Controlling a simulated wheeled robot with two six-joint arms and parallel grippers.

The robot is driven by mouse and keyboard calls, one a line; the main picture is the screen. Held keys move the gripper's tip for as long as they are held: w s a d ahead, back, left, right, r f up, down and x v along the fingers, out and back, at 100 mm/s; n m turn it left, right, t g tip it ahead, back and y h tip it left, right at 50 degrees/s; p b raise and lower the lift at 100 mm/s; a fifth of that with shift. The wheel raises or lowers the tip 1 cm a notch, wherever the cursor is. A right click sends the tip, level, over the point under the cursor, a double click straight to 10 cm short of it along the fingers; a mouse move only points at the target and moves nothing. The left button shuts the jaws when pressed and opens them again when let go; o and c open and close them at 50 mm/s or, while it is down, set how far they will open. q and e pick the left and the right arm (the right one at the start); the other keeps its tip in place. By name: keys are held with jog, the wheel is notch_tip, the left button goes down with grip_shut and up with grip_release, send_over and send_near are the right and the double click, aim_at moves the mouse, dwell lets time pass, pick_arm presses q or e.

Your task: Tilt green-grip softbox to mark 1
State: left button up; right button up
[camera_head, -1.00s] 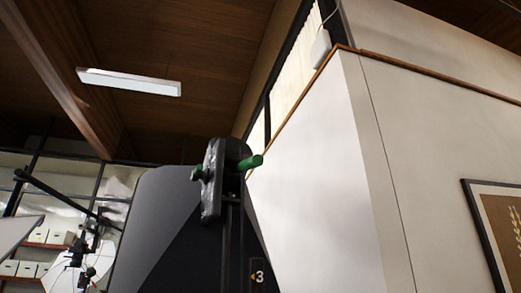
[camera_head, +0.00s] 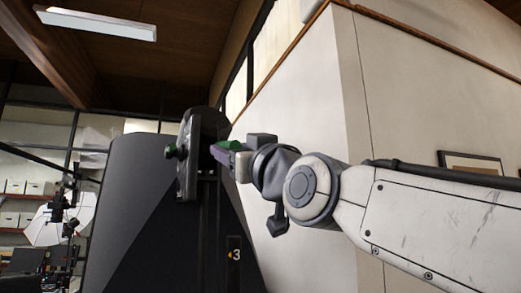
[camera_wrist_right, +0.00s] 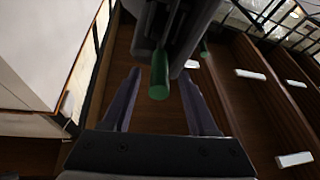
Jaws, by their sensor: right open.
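The softbox (camera_head: 125,220) is a large dark panel at the left centre of the head view, on a black tilt head (camera_head: 187,155). Its green grip (camera_head: 232,145) sticks out to the right of the head, partly hidden by my right gripper (camera_head: 222,154). In the right wrist view the green grip (camera_wrist_right: 159,80) points toward the camera between the two fingers of my right gripper (camera_wrist_right: 159,76). The fingers are open, one on each side, with gaps to the grip. A label (camera_head: 235,254) below the head shows 3 with an orange pointer. My left gripper is out of view.
A pale wall (camera_head: 300,120) stands close behind on the right, with a framed picture (camera_head: 470,163). A white umbrella-like light (camera_head: 48,225) and shelves with boxes (camera_head: 14,187) are at the far left. A ceiling lamp (camera_head: 95,23) hangs above.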

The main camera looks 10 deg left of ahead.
jog(key=p+x, duration=0.2)
jog(key=x, duration=0.2)
jog(key=shift+r, duration=0.15)
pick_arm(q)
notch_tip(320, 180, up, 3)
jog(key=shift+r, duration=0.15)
pick_arm(e)
jog(key=shift+w+a, duration=0.25)
jog(key=shift+w, duration=0.05)
grip_shut()
dwell(0.8)
